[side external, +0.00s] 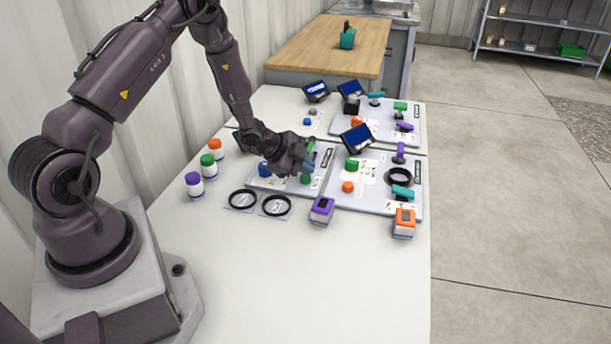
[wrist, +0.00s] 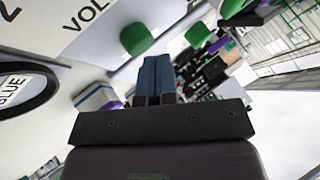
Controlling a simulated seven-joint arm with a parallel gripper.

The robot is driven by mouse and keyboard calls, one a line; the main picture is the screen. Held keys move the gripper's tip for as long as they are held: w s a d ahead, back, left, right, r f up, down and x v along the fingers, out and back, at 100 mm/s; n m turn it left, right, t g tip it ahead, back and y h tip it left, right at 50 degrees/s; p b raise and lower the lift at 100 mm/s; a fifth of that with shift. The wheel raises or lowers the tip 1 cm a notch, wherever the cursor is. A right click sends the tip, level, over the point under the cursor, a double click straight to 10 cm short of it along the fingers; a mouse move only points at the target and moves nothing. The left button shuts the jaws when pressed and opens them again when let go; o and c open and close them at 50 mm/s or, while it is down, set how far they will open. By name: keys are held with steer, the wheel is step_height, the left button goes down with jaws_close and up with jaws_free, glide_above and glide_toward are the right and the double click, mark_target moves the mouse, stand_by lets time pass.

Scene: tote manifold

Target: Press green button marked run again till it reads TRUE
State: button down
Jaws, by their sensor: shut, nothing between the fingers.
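A round green button (side external: 306,178) sits on the near left panel (side external: 325,170), just below my gripper (side external: 309,164) in the side view. In the wrist view a round green button (wrist: 137,39) stands left of my shut blue fingertips (wrist: 155,62), apart from them in the picture. Another green part (wrist: 198,34) is to their right. Other green parts sit on the near right panel (side external: 352,164) and the far panel (side external: 400,106). No "run" mark is legible, so I cannot tell which is the run button. Display screens (side external: 357,138) are lit blue, their text unreadable.
Black rings (side external: 243,199) lie on cards at the near left. Several capped jars (side external: 194,185) stand along the left edge. A purple block (side external: 322,209) and an orange block (side external: 403,222) stand in front of the panels. The table's front is clear.

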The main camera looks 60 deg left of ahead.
mark_target(305, 177)
steer(key=shift+f, duration=0.5)
stand_by(0.4)
steer(key=shift+r, duration=0.9)
steer(key=shift+r, duration=2.55)
